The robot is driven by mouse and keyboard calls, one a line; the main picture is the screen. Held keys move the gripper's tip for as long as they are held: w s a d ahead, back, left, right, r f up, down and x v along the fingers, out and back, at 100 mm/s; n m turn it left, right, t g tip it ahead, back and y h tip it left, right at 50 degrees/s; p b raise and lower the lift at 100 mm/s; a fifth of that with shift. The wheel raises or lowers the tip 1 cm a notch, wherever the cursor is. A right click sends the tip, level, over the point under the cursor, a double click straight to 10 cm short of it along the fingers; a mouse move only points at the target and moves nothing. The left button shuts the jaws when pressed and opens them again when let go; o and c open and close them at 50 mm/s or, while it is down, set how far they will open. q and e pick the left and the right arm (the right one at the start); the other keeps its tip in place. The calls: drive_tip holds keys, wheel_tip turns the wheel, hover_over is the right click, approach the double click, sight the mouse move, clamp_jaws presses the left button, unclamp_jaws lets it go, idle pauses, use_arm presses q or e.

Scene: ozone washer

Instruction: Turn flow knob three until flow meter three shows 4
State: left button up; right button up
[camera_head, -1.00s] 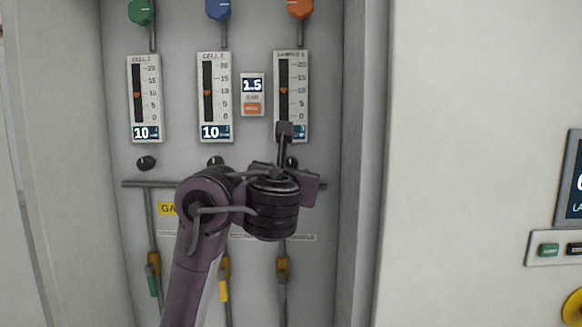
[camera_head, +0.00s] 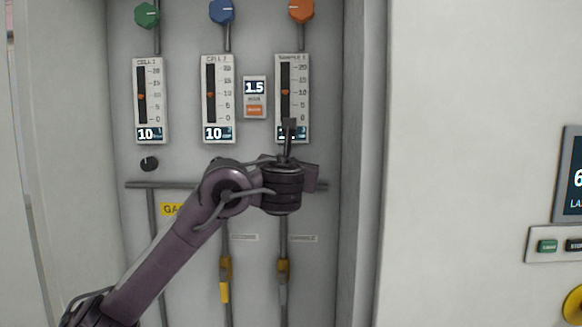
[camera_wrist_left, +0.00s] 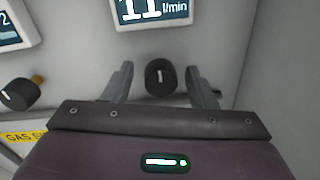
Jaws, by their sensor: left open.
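Flow meter three (camera_head: 292,97) is the rightmost of the three meters in the head view. Its digits are hidden there by my gripper, but in the left wrist view its display (camera_wrist_left: 150,10) reads 11 l/min. Flow knob three (camera_wrist_left: 161,77) is a black round knob with a white mark pointing about straight up. My left gripper (camera_wrist_left: 163,85) is open, with one finger on each side of that knob. A gap shows between the knob and each finger. In the head view my left gripper (camera_head: 288,140) hides the knob. My right gripper is not in view.
The other two meters (camera_head: 150,100) (camera_head: 218,98) read 10. A neighbouring black knob (camera_wrist_left: 18,94) lies left of my fingers. A pressure display (camera_head: 254,88) reads 1.5. A horizontal rail (camera_head: 150,185) and the cabinet's right side wall (camera_head: 362,150) are close by.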

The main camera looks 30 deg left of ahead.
use_arm(q)
drive_tip(key=shift+s, duration=0.1)
drive_tip(key=c, duration=1)
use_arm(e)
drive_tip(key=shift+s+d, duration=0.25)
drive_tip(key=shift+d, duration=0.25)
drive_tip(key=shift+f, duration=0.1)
use_arm(q)
drive_tip(key=shift+n, duration=0.3)
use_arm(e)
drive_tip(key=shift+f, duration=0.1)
